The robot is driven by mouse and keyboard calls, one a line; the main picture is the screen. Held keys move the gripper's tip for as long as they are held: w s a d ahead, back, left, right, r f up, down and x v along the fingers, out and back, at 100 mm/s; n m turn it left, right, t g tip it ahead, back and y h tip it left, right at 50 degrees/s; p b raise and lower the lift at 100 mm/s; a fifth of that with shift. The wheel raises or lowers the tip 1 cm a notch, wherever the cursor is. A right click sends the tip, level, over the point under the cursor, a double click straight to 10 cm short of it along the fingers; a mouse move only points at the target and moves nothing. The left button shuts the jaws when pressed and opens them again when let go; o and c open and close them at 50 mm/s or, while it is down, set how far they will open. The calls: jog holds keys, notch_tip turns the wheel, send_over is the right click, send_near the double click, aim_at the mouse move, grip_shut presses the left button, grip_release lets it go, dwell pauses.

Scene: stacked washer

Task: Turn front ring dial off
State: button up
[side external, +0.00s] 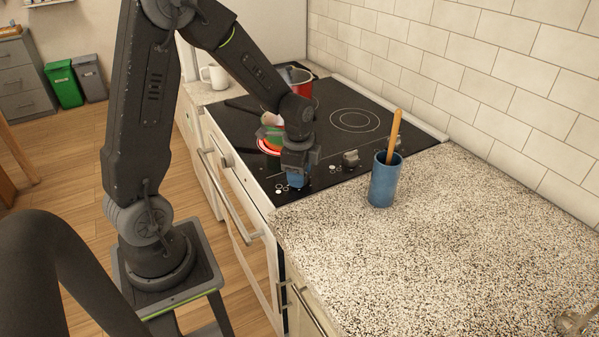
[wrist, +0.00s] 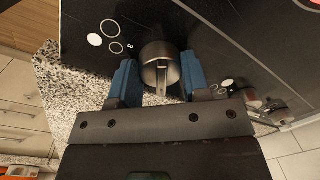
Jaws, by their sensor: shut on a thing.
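The front dial (wrist: 160,66) is a round metal knob with a raised grip bar on the black cooktop (wrist: 215,30). My gripper (wrist: 158,80) has its blue fingers on either side of it and is shut on it. In the side external view my gripper (side external: 298,179) points down at the front edge of the cooktop (side external: 385,112), and the dial under it is hidden. A burner ring (side external: 264,149) glows red just behind and left of my gripper. The dial's exact setting cannot be told.
Another knob (side external: 350,158) sits to the right of my gripper. A blue crock (side external: 384,184) with a wooden utensil (side external: 394,132) stands on the speckled counter (side external: 420,250). The counter's right part is mostly clear.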

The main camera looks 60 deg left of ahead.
jog(key=shift+n, duration=0.4)
jog(key=n, duration=0.5)
jog(key=shift+w+n, duration=0.1)
jog(key=shift+n, duration=0.3)
jog(key=n, duration=0.5)
jog(key=shift+g, duration=0.3)
jog(key=shift+n, duration=0.3)
jog(key=o, duration=0.9)
jog(key=r, duration=1.4)
jog(key=shift+w+d, duration=0.1)
jog(key=shift+d, duration=0.3)
